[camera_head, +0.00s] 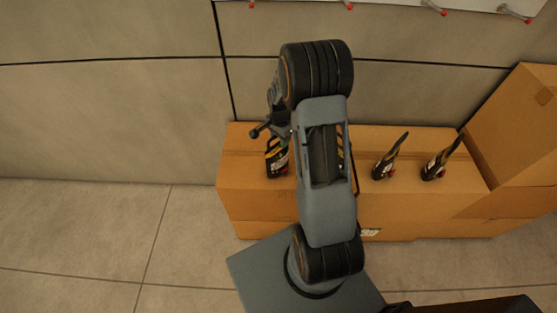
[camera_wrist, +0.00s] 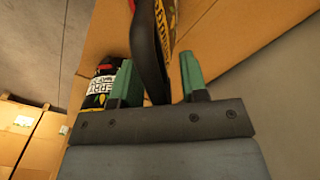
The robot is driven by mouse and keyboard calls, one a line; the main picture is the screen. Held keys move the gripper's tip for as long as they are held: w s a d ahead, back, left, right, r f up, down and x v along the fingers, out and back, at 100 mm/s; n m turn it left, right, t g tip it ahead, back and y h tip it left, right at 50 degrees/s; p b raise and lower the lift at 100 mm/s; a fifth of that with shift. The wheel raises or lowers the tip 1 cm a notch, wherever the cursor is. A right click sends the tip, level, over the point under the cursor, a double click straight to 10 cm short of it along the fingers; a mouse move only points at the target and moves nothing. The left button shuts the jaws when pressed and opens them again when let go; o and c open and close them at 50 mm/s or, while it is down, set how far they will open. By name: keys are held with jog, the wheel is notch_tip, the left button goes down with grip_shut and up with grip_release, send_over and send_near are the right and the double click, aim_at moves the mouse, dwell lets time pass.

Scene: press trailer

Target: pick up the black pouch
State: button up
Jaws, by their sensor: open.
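My gripper (camera_wrist: 157,64) has two green fingers spread apart in the wrist view. A thin, dark, curved edge of the black pouch (camera_wrist: 149,45) shows between the fingers; whether they touch it I cannot tell. A package with yellow and red print (camera_wrist: 168,18) shows just above it; whether it is part of the pouch is unclear. In the head view a black package with yellow print (camera_head: 277,158) stands on the cardboard box, close beside my gripper end, which my arm partly hides. Two similar dark packages (camera_head: 388,160) (camera_head: 438,163) stand farther right.
The packages stand on a long cardboard box (camera_head: 245,190) against a grey wall (camera_head: 120,110). A taller box (camera_head: 515,120) rises at the right. A dark labelled package (camera_wrist: 101,84) is beside the left finger. The floor (camera_head: 80,230) at the left is clear.

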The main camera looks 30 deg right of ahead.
jog(key=shift+f, duration=0.15)
grip_shut()
dwell(1.4)
